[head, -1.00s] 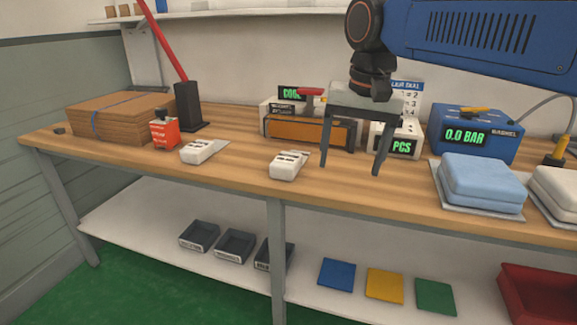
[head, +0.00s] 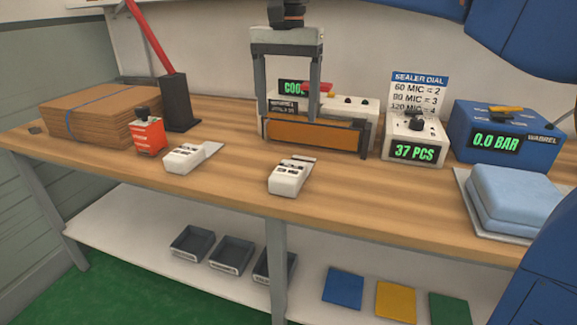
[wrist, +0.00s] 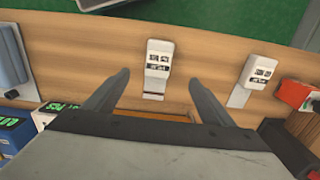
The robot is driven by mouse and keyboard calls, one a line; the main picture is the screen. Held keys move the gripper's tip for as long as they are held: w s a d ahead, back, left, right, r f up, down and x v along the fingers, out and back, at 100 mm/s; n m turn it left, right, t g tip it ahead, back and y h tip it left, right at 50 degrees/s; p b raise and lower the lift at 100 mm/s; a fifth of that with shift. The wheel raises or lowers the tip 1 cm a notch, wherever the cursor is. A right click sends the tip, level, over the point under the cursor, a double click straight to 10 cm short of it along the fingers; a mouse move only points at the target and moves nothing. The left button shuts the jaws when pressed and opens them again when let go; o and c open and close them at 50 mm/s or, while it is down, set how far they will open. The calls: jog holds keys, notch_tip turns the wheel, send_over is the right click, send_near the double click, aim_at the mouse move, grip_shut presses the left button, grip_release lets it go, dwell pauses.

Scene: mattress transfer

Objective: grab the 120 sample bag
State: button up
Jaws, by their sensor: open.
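Two small white sample bags with dark printed labels lie on the wooden bench, a right one (head: 289,177) and a left one (head: 190,157). The print is too small to tell which reads 120. My gripper (head: 287,128) is open and empty, pointing down above the bench, and in the head view it overlaps the orange-fronted sealer. In the wrist view, the right bag (wrist: 157,68) shows between and beyond the fingertips (wrist: 158,80), apart from them. The left bag (wrist: 250,79) lies off to the right there.
The sealer (head: 312,134) stands behind the right bag. A counter box reading 37 PCS (head: 415,140) and a blue 0.0 BAR unit (head: 500,140) stand right of it. Bench front is mostly clear.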

send_near(289, 169)
jog(key=f, duration=0.5)
jog(key=shift+w+a+f, duration=0.15)
jog(key=shift+a+f, duration=0.05)
jog(key=shift+a, duration=0.15)
jog(key=shift+d+f, duration=0.2)
jog(key=shift+f, duration=1.1)
jog(key=shift+d+f, duration=0.2)
jog(key=shift+f, duration=1.1)
jog(key=c, duration=1.2)
